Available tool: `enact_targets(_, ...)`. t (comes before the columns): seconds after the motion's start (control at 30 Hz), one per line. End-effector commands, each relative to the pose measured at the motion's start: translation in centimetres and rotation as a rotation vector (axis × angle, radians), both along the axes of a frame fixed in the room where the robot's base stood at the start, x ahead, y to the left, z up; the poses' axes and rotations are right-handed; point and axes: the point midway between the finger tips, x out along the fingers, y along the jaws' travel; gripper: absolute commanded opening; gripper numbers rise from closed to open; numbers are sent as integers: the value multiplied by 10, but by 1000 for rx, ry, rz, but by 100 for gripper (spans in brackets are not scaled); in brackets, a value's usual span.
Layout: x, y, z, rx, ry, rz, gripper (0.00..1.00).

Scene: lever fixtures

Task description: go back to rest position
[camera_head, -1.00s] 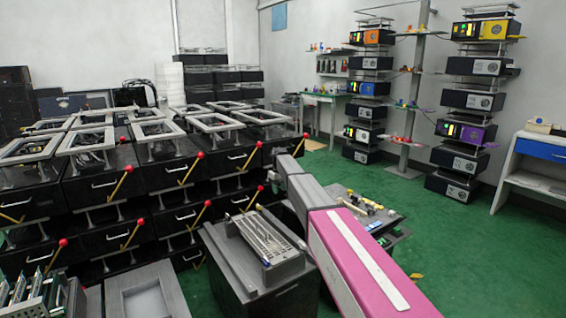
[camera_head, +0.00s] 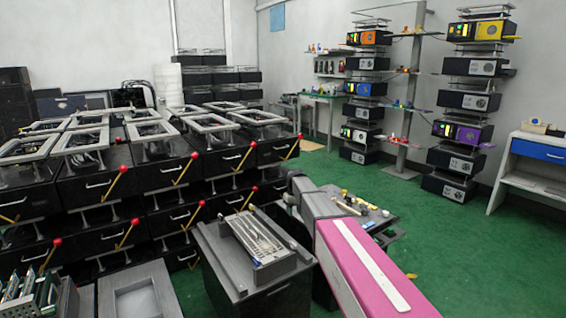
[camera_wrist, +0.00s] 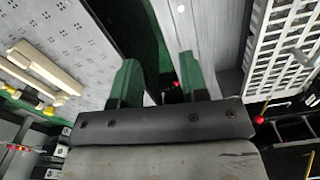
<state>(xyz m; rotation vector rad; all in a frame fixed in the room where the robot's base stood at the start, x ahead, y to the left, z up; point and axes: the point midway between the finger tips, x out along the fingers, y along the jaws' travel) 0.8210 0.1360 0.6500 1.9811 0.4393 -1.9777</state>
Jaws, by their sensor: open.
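My gripper (camera_wrist: 160,85) shows in the wrist view with its two green fingers apart and nothing between them. In the head view my pink and grey arm reaches in from the lower right, and the gripper itself is hidden behind it. Black lever fixtures stand in rows at the left, with yellow levers tipped by red knobs, such as this lever (camera_head: 117,185). A grey block with a metal grid plate (camera_head: 258,238) sits on a dark cabinet just left of my arm. The grid plate also shows in the wrist view (camera_wrist: 287,45), right of the fingers.
A low table (camera_head: 376,222) with small parts stands just beyond my arm. A grey tray (camera_head: 140,300) and circuit boards (camera_head: 35,295) are at the lower left. Device towers (camera_head: 467,100) stand at the back right. Green floor (camera_head: 480,270) is open at the right.

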Motion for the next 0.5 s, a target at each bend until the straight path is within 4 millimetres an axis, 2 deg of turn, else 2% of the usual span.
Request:
enact_targets(0.03, -28, -13, -8, 0, 3, -24, 40)
enact_targets(0.17, -92, -44, -30, 0, 3, -100, 40)
enact_targets(0.3, -167, -77, -50, 0, 1, -195, 40)
enact_targets(0.5, -270, -114, -68, 1, -1, -327, 40)
